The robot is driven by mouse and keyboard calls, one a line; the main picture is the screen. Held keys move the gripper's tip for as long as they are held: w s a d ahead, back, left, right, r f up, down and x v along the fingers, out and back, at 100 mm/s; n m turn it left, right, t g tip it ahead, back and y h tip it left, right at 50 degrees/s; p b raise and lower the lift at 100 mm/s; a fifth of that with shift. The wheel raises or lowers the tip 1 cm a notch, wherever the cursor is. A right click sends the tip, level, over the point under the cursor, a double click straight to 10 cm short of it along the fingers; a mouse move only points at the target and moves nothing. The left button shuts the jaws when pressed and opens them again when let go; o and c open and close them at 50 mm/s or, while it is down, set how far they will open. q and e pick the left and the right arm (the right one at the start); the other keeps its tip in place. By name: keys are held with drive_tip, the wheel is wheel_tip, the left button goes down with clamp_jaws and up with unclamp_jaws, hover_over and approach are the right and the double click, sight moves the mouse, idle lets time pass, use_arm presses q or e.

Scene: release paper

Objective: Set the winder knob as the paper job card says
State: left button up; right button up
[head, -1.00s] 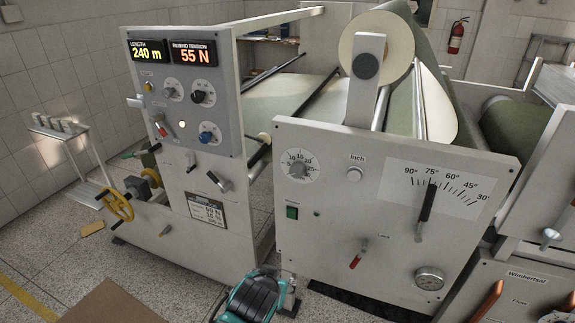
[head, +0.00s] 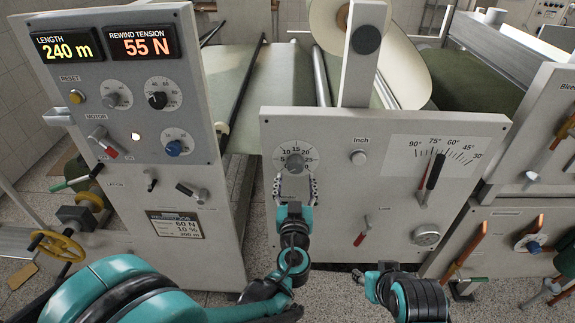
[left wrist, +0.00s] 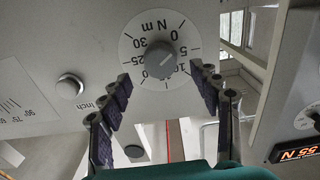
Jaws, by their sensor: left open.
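A round grey knob (head: 295,162) sits on a white dial marked up to 30 on the right-hand machine panel. It also shows, upside down and marked N m, in the left wrist view (left wrist: 160,59); its exact setting is hard to read. My left gripper (head: 295,187) is open just below the knob, facing the panel. In the left wrist view its fingers (left wrist: 160,78) stand apart on either side of the knob, not visibly touching it. The job card (head: 176,225) on the left panel reads 60 N, 10 % and what looks like 300 m.
The left panel has a display (head: 142,43) reading 55 N, a length display (head: 66,46) reading 240 m, and a blue knob (head: 173,147). An Inch button (head: 358,157), angle lever (head: 431,177) and red-handled lock lever (head: 364,232) lie right of the dial.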

sight(296, 169)
use_arm(q)
drive_tip(key=w+b, duration=0.1)
drive_tip(key=w, duration=0.5)
drive_tip(key=shift+w, duration=0.1)
drive_tip(key=c, duration=1.2)
